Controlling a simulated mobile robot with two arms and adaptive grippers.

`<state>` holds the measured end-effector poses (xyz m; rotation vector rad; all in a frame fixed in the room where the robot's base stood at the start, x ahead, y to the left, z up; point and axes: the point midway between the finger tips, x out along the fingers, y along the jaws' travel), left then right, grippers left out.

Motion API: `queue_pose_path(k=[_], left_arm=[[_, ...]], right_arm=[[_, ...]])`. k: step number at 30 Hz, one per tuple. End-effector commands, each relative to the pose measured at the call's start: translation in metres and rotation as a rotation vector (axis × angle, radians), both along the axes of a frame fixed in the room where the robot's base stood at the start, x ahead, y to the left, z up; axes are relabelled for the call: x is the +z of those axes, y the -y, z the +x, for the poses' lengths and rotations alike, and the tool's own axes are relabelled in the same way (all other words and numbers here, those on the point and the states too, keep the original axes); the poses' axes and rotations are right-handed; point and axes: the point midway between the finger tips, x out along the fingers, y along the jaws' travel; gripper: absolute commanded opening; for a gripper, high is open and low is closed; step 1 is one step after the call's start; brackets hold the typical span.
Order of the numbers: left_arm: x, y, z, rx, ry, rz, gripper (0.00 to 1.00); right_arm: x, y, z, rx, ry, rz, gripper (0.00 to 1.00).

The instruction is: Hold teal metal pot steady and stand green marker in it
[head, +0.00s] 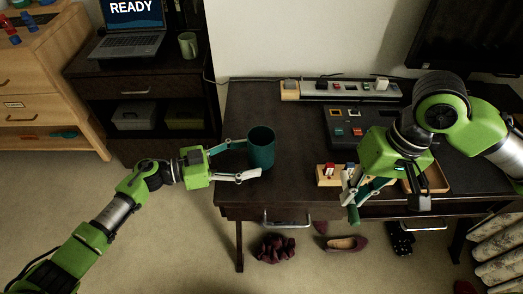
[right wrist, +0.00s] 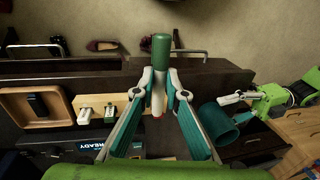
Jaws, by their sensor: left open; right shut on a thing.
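The teal metal pot (head: 261,150) stands upright near the left end of the dark desk. My left gripper (head: 250,159) is open, with its fingers reaching to the pot from the left; I cannot tell whether they touch it. The pot (right wrist: 217,124) and my left gripper (right wrist: 242,98) also show in the right wrist view. My right gripper (head: 352,190) is shut on the green marker (head: 353,214), near the desk's front edge and to the right of the pot. In the right wrist view, the marker (right wrist: 160,60) sticks out past the fingertips (right wrist: 158,92).
A wooden block with switches (head: 322,182) and a wooden tray (head: 441,187) lie by my right gripper. A dark panel with buttons (head: 340,115) and a long switch strip (head: 345,91) lie behind. Clear desk surface lies between the pot and the block.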

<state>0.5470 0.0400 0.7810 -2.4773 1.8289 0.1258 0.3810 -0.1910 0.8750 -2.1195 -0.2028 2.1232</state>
Motion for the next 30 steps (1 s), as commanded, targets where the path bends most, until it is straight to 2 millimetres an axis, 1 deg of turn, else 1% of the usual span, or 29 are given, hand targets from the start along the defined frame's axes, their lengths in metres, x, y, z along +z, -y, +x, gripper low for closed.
queue_pose_path(k=[1, 7, 12, 20, 21, 23, 24, 30], left_arm=[[0.003, 0.007, 0.003, 0.0, 0.0, -0.001, 0.64], [0.0, 0.024, 0.008, 0.001, 0.0, -0.001, 0.64], [-0.002, 0.029, 0.01, 0.002, 0.0, 0.001, 0.64], [-0.002, 0.03, 0.01, 0.001, 0.0, 0.001, 0.64], [-0.002, 0.03, 0.01, 0.001, 0.0, 0.001, 0.53], [-0.002, 0.03, 0.01, 0.001, 0.0, 0.001, 0.38], [-0.002, 0.029, 0.01, 0.001, 0.0, 0.001, 0.35], [-0.002, 0.03, 0.01, 0.001, 0.0, 0.0, 0.35]], right_arm=[[0.005, 0.0, 0.0, 0.0, 0.001, 0.0, 0.01], [0.008, 0.0, 0.0, 0.0, 0.001, 0.0, 0.01], [0.009, 0.0, 0.0, 0.0, 0.001, 0.0, 0.01], [0.009, 0.0, 0.0, 0.0, 0.001, 0.0, 0.01], [0.009, 0.0, 0.0, 0.0, 0.001, 0.0, 0.01], [0.009, 0.0, 0.0, 0.0, 0.001, 0.0, 0.01], [0.009, 0.0, 0.0, 0.0, 0.001, 0.0, 0.01], [0.009, 0.0, 0.0, 0.0, 0.001, 0.0, 0.01]])
